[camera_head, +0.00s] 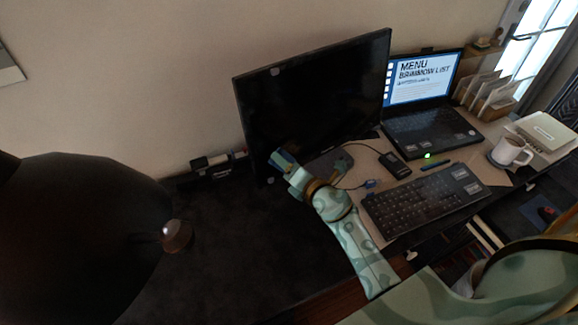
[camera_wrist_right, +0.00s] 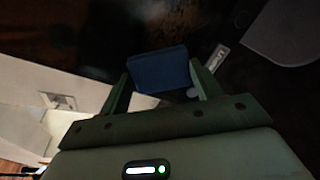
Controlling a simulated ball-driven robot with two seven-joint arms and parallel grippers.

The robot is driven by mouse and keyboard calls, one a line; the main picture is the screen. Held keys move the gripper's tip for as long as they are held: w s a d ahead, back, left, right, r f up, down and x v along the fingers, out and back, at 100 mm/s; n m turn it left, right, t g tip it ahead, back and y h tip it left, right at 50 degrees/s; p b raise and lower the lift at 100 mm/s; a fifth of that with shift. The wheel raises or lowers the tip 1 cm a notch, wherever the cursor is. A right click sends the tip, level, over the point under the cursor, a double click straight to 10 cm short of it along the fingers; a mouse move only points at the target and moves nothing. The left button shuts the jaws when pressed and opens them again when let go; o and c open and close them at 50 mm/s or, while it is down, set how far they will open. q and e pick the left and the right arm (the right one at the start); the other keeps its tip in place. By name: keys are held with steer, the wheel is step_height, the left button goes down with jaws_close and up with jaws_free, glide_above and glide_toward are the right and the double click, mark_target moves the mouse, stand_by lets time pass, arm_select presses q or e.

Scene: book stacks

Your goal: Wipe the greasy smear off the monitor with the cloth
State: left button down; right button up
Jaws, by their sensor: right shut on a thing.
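The monitor (camera_head: 325,85) is a large dark screen standing tilted in the picture at the back of the desk. A small pale spot (camera_head: 275,72) shows near its upper left corner; I cannot tell whether it is the greasy smear. My right gripper (camera_head: 284,164) is at the monitor's lower left part, shut on the blue cloth (camera_wrist_right: 158,70). The cloth looks like a folded pad between the two fingers in the wrist view. In the head view the gripper hides part of the lower screen, and I cannot tell whether the cloth touches it. My left gripper is not in view.
A laptop (camera_head: 430,127), a keyboard (camera_head: 425,200), a small black box (camera_head: 395,165), a mug (camera_head: 508,152) and a letter rack (camera_head: 490,95) crowd the desk right of the monitor. A large black dome (camera_head: 75,235) fills the left. The dark area between is mostly clear.

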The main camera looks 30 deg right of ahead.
steer(key=shift+x, duration=0.85)
stand_by(0.3)
